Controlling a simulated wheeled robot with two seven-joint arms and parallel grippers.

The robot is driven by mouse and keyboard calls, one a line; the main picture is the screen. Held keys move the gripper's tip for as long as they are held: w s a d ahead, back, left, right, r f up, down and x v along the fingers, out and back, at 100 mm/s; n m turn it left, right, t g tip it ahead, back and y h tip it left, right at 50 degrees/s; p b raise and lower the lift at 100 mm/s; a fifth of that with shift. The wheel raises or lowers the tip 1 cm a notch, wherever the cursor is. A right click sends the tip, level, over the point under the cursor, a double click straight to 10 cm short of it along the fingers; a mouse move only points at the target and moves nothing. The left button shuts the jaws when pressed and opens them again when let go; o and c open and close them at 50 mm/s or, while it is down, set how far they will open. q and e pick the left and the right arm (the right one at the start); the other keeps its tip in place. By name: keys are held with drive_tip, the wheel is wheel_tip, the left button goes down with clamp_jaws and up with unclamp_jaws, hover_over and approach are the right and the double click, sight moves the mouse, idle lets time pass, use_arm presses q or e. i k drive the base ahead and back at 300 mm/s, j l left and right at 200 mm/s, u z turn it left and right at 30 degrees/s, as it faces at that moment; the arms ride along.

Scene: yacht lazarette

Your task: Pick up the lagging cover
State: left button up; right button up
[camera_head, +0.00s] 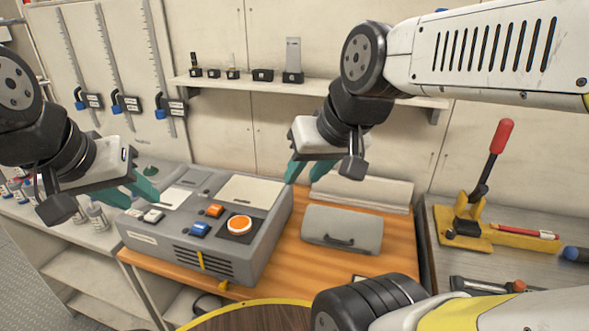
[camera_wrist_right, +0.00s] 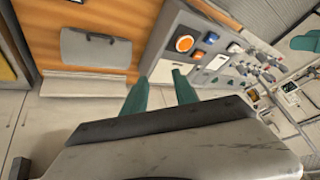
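The lagging cover (camera_head: 343,222) appears to be the grey, rounded shell with a dark handle on its front, lying on the orange wooden tabletop (camera_head: 283,245). It also shows at the upper left of the right wrist view (camera_wrist_right: 95,50). My right gripper (camera_head: 308,170) is open and empty, in the air above and behind the cover, left of it in the head view. Its two teal fingers stand apart in the right wrist view (camera_wrist_right: 161,92). My left gripper (camera_head: 138,195) is open and empty near the left end of the grey control box, away from the cover.
The control box (camera_head: 190,257) with orange and blue buttons stands left of the cover. A pale, long piece (camera_head: 385,190) lies behind the cover. A red-handled lever (camera_head: 490,165) stands on the right-hand bench. A shelf (camera_head: 300,86) crosses the back wall.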

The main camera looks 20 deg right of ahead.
sight(348, 231)
drive_tip(key=u, duration=0.95)
drive_tip(key=k+l+u, duration=0.1)
drive_tip(key=k, duration=0.35)
drive_tip(key=k+l, duration=0.25)
drive_tip(key=k, duration=0.25)
drive_tip(key=k+l+u, duration=0.15)
drive_tip(key=k, duration=0.3)
